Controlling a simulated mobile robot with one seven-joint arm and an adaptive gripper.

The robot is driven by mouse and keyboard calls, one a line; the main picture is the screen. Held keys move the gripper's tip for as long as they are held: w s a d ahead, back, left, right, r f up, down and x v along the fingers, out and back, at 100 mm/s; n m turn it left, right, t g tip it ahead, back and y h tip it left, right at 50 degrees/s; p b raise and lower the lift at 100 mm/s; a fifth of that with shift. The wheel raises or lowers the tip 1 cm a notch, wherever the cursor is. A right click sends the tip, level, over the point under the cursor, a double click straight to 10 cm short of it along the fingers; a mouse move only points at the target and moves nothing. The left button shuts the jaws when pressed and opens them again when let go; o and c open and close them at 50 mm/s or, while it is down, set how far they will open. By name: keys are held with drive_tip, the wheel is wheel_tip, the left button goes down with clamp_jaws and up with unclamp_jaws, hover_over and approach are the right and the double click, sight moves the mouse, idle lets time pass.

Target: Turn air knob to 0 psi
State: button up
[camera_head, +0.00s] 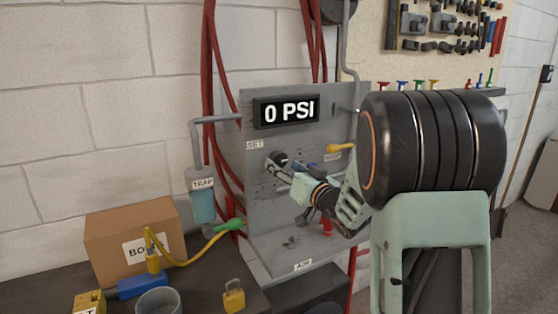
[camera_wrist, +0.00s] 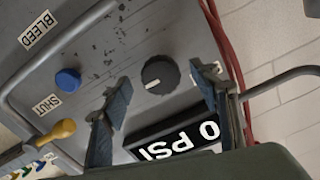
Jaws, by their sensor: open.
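The air knob (camera_wrist: 158,74) is round and black with a white pointer mark, on the grey panel (camera_head: 340,102). In the wrist view it lies between the tips of my open gripper (camera_wrist: 160,80); in the head view the knob (camera_head: 278,157) is partly hidden by my gripper (camera_head: 273,169). My fingers are at or just in front of it; I cannot tell whether they touch it. The black display (camera_head: 286,112) above the knob reads 0 PSI, and this display (camera_wrist: 178,140) also shows in the wrist view, upside down.
A blue button (camera_wrist: 68,79) and a yellow-handled lever (camera_head: 340,148) are beside the knob. A trap canister (camera_head: 202,195) hangs left of the panel. A cardboard box (camera_head: 128,230), a yellow padlock (camera_head: 234,297) and a grey cup (camera_head: 158,301) stand on the bench.

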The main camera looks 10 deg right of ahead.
sight(280, 163)
drive_tip(key=shift+x, duration=1.95)
drive_tip(key=shift+c, duration=0.6)
drive_tip(key=c, duration=1)
